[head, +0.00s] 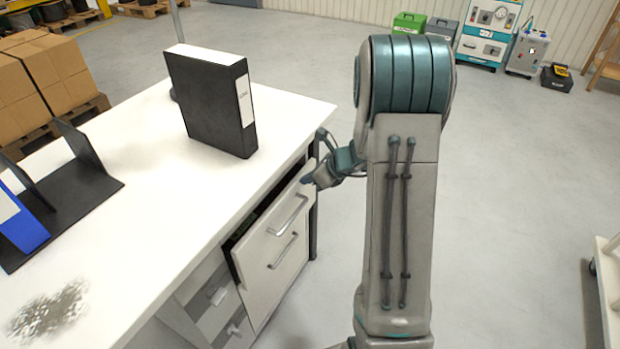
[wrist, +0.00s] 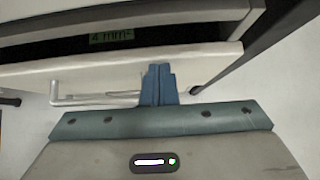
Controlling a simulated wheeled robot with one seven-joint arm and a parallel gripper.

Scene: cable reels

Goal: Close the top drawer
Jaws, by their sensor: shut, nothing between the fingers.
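The top drawer (head: 282,219) is in the white desk's right-hand pedestal. It stands partly open, with a dark gap behind its front. It has a silver bar handle (head: 288,215). In the wrist view the drawer front (wrist: 205,62) lies just beyond my fingers, with its handle (wrist: 90,98) to the left and a green label reading "4 mm" (wrist: 112,36) inside the gap. My gripper (head: 308,182) is at the right end of the drawer front. Its fingers are together and empty (wrist: 159,70), with tips at or near the front; whether they touch I cannot tell.
A black binder (head: 212,105) stands on the desk top (head: 130,160) above the drawer. A second handle (head: 284,251) sits lower on the pedestal. A dark desk leg (wrist: 260,40) stands right of the drawer.

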